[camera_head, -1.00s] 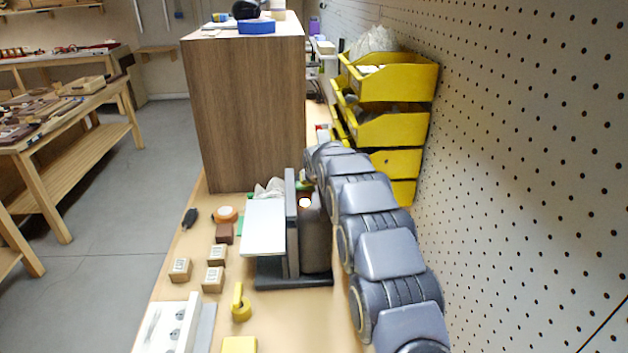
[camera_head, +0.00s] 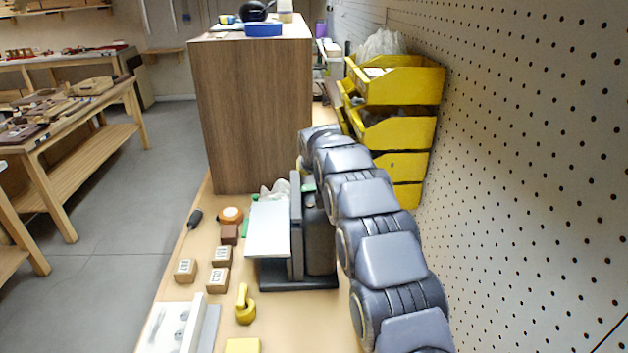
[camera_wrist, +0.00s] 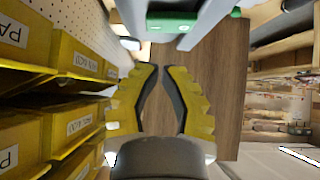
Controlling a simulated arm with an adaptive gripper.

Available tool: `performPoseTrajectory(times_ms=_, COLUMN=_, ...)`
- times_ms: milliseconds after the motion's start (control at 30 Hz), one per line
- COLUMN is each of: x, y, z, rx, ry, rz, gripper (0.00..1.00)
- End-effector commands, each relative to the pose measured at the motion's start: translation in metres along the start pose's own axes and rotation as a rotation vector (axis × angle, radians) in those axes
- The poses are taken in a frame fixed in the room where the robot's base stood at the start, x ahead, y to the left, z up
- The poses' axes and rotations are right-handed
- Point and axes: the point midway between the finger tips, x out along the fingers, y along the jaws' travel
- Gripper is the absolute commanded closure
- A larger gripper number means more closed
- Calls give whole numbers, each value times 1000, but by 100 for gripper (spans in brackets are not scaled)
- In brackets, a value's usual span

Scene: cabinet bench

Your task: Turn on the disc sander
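The disc sander (camera_head: 318,240) stands on the bench, with a dark grey body and base, an upright disc and a pale flat work table (camera_head: 268,230). A small green part (camera_head: 308,184) shows at its far side. My arm reaches past the sander's right side and bends down behind it. In the head view my gripper is mostly hidden there. In the wrist view my gripper (camera_wrist: 160,70) has two yellow fingers with dark pads, tips nearly together, with nothing held between them. Ahead of the tips are grey parts and a green piece (camera_wrist: 172,23), apparently of the sander. I see no clear switch.
A tall wooden cabinet (camera_head: 250,120) stands behind the sander. Yellow bins (camera_head: 400,80) hang close to my arm by the pegboard wall (camera_head: 530,150).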

Motion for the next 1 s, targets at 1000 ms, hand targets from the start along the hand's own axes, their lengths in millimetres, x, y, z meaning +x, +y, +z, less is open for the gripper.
performPoseTrajectory(times_ms=1000, x=-103, y=-8, z=-2, rx=0, ry=0, rz=0, gripper=100)
